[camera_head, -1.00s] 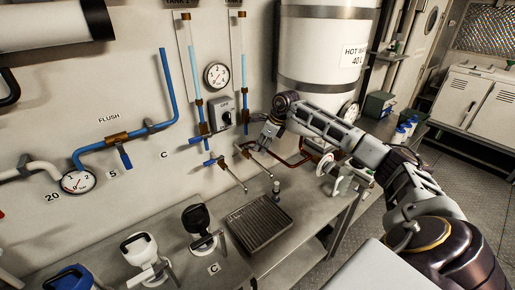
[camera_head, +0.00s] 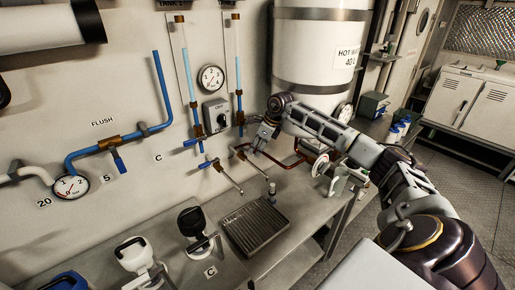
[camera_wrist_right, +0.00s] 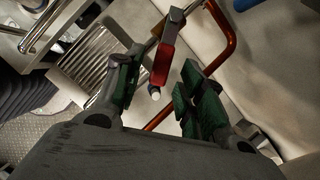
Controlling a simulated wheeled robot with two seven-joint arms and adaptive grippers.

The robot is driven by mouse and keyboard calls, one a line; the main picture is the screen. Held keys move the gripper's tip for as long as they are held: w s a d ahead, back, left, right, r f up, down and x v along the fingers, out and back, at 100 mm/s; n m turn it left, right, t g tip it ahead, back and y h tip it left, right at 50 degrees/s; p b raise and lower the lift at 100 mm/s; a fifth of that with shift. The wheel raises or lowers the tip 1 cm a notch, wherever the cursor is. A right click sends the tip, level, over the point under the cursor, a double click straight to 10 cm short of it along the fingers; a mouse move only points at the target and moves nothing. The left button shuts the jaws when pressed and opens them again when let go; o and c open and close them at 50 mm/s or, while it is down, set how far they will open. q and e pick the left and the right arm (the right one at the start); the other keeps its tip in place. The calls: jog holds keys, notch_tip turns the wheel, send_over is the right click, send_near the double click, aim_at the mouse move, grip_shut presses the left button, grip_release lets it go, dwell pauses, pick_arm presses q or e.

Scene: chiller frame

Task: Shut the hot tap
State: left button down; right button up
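The hot tap's red lever (camera_wrist_right: 162,62) shows in the right wrist view, reaching in between the fingers of my right gripper (camera_wrist_right: 168,88). The fingers are apart with green pads on either side, and I see gaps between the pads and the lever. In the head view my right gripper (camera_head: 263,137) is at the hot tap, in front of the wall, and hides the lever. The tap's metal spout (camera_head: 253,167) slants down toward the drip tray. My left gripper is not in view.
A cold tap with a blue lever (camera_head: 207,164) is just left of the hot tap. A slatted drip tray (camera_head: 255,228) lies on the counter below. A copper pipe (camera_head: 295,160) runs beside my gripper. The white hot water tank (camera_head: 318,55) stands behind my right arm.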

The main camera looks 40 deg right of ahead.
jog(key=v, duration=1.2)
jog(key=shift+w, duration=0.1)
